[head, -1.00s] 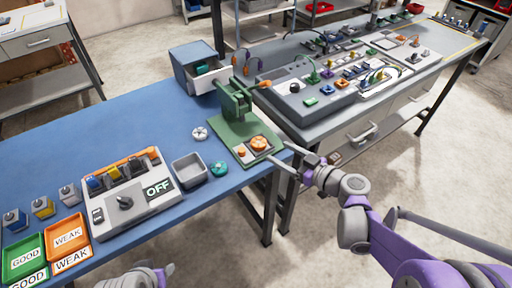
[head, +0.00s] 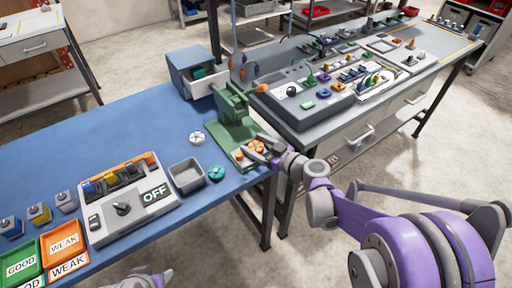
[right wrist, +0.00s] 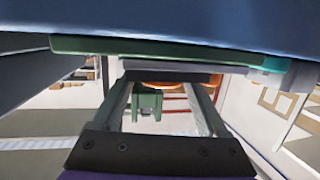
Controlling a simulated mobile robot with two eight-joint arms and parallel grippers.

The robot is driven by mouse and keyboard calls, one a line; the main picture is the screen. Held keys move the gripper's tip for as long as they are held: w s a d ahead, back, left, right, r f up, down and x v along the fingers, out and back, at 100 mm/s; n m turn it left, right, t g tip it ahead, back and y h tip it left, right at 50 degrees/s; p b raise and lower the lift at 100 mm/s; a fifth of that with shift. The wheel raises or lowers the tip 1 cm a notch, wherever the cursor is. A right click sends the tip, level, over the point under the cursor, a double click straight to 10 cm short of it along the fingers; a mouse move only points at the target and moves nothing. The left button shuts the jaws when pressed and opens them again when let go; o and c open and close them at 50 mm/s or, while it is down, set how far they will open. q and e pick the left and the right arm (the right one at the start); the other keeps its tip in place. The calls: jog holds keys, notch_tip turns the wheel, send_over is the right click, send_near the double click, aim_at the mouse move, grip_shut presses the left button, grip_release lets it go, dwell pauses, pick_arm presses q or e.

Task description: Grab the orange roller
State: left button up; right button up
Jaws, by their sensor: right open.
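The orange roller (head: 257,145) sits on the green press's base plate (head: 223,140), near the right front edge of the blue table. My right gripper (head: 258,151) is open at the roller, with its fingers reaching over the plate in the head view. In the right wrist view a strip of the orange roller (right wrist: 165,85) shows between the two fingers (right wrist: 165,95); most of it is hidden. I cannot tell whether the fingers touch it. My left gripper (head: 150,277) is partly cut off at the bottom edge of the head view, and its jaw state is unclear.
The green press column (head: 232,103) stands just behind the roller. A grey bin (head: 187,176), a teal wheel (head: 216,173) and a white wheel (head: 197,138) lie to the left. A grey workbench (head: 300,135) stands close on the right.

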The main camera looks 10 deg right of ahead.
jog(key=c, duration=1.1)
jog(key=shift+r, duration=0.1)
jog(key=shift+c, duration=0.2)
